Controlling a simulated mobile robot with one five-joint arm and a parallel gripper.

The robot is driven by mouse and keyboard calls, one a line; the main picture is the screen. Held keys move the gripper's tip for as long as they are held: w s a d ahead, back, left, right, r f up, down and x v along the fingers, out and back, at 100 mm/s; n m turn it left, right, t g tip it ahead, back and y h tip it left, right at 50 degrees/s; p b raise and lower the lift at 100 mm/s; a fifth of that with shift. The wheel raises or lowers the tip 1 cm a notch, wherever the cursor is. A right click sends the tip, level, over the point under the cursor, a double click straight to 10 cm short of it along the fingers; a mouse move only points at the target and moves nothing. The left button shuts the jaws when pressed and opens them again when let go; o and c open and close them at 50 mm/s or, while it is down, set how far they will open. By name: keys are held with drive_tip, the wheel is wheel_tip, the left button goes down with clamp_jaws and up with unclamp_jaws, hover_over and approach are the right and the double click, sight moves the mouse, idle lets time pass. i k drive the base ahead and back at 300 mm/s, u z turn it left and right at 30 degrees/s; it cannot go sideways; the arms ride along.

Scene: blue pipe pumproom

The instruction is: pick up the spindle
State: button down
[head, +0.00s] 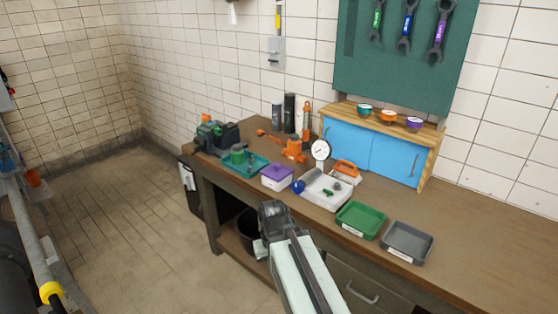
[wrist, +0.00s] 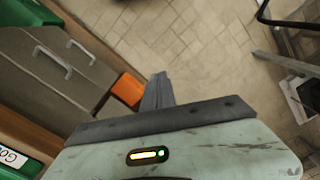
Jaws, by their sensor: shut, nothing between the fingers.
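I cannot tell for sure which thing is the spindle. A green round part (head: 237,155) stands on a teal tray (head: 252,168) further left. My gripper (head: 270,208) is in front of the bench's front edge, apart from the trays. In the wrist view my gripper (wrist: 157,90) is shut and empty, with floor tiles beyond it.
A purple-lidded box (head: 277,177), a dial gauge (head: 320,151), a green bin (head: 360,220) and a grey bin (head: 407,241) stand on the bench. A blue cabinet (head: 370,155) is behind. A black bucket (head: 248,232) sits below. The floor at left is clear.

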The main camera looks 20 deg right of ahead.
sight(252, 160)
drive_tip(key=z, duration=0.05)
drive_tip(key=k, duration=0.6)
drive_tip(key=u, duration=0.15)
drive_tip(key=i, duration=1)
drive_tip(key=u, duration=0.7)
drive_tip(key=i, duration=0.7)
drive_tip(key=u, duration=0.7)
drive_tip(key=k, duration=0.8)
drive_tip(key=u, duration=0.2)
drive_tip(key=i, duration=0.8)
drive_tip(key=z, duration=0.2)
drive_tip(key=k, duration=0.75)
